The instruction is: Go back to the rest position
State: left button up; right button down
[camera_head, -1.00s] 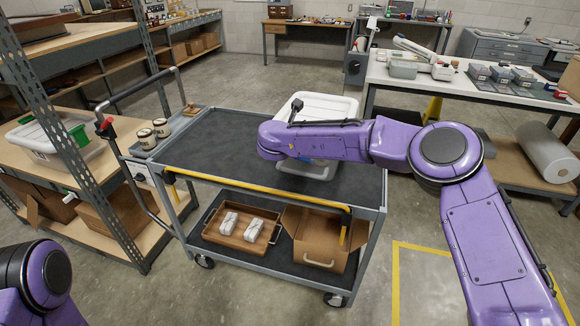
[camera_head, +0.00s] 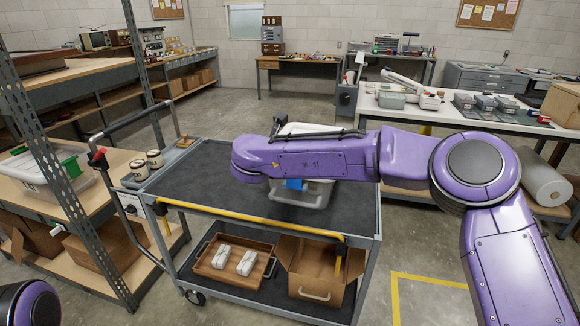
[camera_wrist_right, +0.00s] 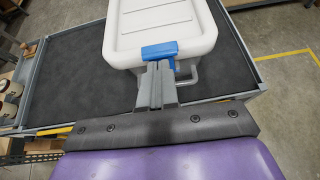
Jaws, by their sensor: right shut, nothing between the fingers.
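My right arm reaches in from the right over the black-topped cart (camera_head: 210,180) in the head view, hiding its own gripper there. In the right wrist view my right gripper (camera_wrist_right: 158,82) is shut and empty. Its fingertips appear just in front of the blue latch (camera_wrist_right: 160,50) of a bin with a white lid (camera_wrist_right: 160,22); I cannot tell whether they touch. In the head view the grey bin body (camera_head: 318,196) stands on the cart, mostly behind my arm, with the blue latch (camera_head: 294,184) showing below it. My left arm shows only at the bottom left corner; its gripper is out of view.
Two tins (camera_head: 155,159) stand at the cart's left end. A wooden tray (camera_head: 207,261) and an open cardboard box (camera_head: 310,268) are on its lower shelf. Shelving (camera_head: 85,130) is on the left, a white worktable (camera_head: 470,117) on the right. Floor is clear right of the cart.

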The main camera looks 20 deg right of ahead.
jog(key=s+a+n+t, duration=0.2)
jog(key=a+n, duration=0.3)
jog(key=n, duration=0.4)
jog(key=s+d+f+n+y, duration=0.1)
jog(key=s+f+n+y, duration=0.1)
jog(key=s+f+n, duration=0.5)
jog(key=f+n+y, duration=0.1)
jog(key=f+n, duration=0.4)
jog(key=f, duration=0.6)
jog(key=s+d+f+n+y, duration=0.1)
jog(key=s+f+n+y, duration=0.1)
jog(key=s+f+n, duration=0.5)
jog(key=s+d+f+n+g, duration=0.3)
jog(key=s+f, duration=0.3)
jog(key=s, duration=0.4)
jog(key=s+d+f+n+g, duration=0.2)
jog(key=s+d+f, duration=0.4)
jog(key=s, duration=0.3)
jog(key=s+d+f+n+g+h, duration=0.1)
jog(key=s+d+f+n+g, duration=0.2)
jog(key=s+d+f, duration=0.2)
jog(key=s+f, duration=0.3)
jog(key=s, duration=0.2)
jog(key=shift+s+d+n+g+b, duration=0.25)
jog(key=shift+s+n+g+b, duration=0.05)
jog(key=shift+s+g+b, duration=0.1)
